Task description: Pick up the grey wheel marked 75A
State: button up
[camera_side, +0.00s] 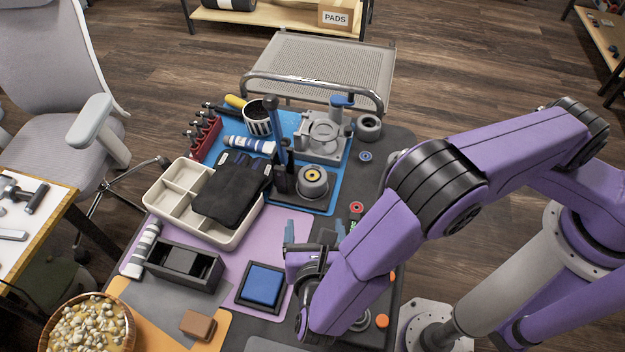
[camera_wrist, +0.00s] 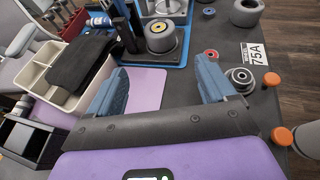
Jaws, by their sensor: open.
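A white card marked 75A (camera_wrist: 256,54) lies on the dark bench at the right of the wrist view. Just below it is a small grey wheel with a metal hub (camera_wrist: 240,76). A plain grey wheel (camera_wrist: 246,12) lies beyond the card, and it also shows in the side view (camera_side: 368,128). I cannot read a mark on either wheel itself. My gripper (camera_side: 308,232) is open and empty over the bench, with its blue fingers spread in the wrist view (camera_wrist: 161,68). The near wheel is to the right of its right finger, apart from it. My arm hides part of that area in the side view.
A grey wheel with a yellow centre (camera_side: 312,181) sits on a stand by an upright press. A cream tray (camera_side: 157,210) with a black cloth is at left. Orange knobs (camera_wrist: 272,79) stand near the bench's right edge. A red ring (camera_wrist: 211,54) lies near the card.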

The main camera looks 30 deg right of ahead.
send_near(312, 177)
jog(key=shift+w+d+f, duration=0.55)
jog(key=shift+w+d, duration=0.1)
jog(key=shift+w, duration=0.05)
jog(key=shift+x, duration=3)
jog(key=shift+w+a+r, duration=0.1)
jog(key=shift+r, duration=0.05)
jog(key=c, duration=0.9)
